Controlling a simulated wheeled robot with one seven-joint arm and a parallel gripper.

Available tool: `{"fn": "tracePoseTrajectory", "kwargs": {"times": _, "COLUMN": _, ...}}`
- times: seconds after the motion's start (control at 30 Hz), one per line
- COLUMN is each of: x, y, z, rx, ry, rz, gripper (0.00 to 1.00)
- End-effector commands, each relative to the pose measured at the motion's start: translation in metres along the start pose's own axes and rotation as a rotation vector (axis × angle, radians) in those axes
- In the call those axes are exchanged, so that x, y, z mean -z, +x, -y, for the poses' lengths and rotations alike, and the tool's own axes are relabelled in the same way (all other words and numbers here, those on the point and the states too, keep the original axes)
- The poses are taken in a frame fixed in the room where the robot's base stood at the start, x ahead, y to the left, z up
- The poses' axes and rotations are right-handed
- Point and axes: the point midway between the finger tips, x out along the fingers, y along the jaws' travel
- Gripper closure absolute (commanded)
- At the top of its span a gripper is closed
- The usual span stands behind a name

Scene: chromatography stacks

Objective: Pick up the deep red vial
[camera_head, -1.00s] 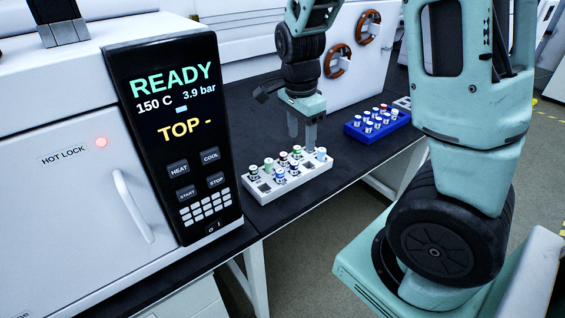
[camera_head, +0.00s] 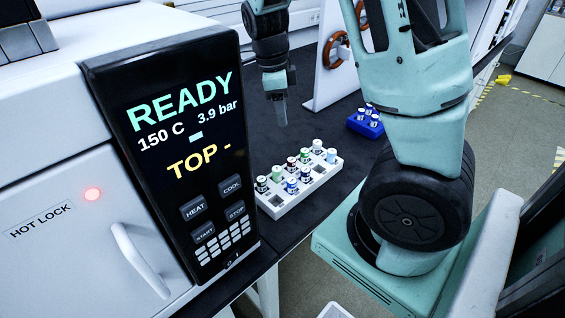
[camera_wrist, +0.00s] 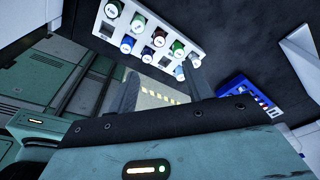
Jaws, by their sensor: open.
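The deep red vial (camera_head: 292,165), white-capped, appears to be the middle one of the back row in the white rack (camera_head: 276,209). It also shows in the wrist view (camera_wrist: 159,38), beyond my fingers. Green, dark green, blue and pale blue vials stand around it. My gripper (camera_head: 281,113) is open and empty, pointing down above the bench behind the rack, apart from the vials. In the wrist view its two fingers (camera_wrist: 165,84) are spread, and one overlaps the rack's pale-blue end.
A blue rack (camera_head: 365,128) with several vials stands further back, partly hidden by my arm. The white machine with the READY panel (camera_head: 185,140) stands close on the left. An upright white panel with orange rings (camera_head: 333,52) is behind. Dark bench lies bare between the racks.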

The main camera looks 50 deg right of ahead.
Motion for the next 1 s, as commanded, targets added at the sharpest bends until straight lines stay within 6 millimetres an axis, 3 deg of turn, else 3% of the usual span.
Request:
{"fn": "tracePoseTrajectory", "kwargs": {"times": 0.5, "x": 0.001, "y": 0.101, "z": -0.001, "rx": -0.005, "ry": 0.002, "rz": -0.003, "gripper": 0.50}}
{"fn": "tracePoseTrajectory", "kwargs": {"times": 0.83, "x": 0.002, "y": 0.127, "z": -0.001, "rx": -0.004, "ry": 0.000, "rz": -0.002, "gripper": 0.50}}
{"fn": "tracePoseTrajectory", "kwargs": {"times": 1.0, "x": 0.004, "y": 0.153, "z": -0.003, "rx": -0.005, "ry": 0.001, "rz": -0.002, "gripper": 0.50}}
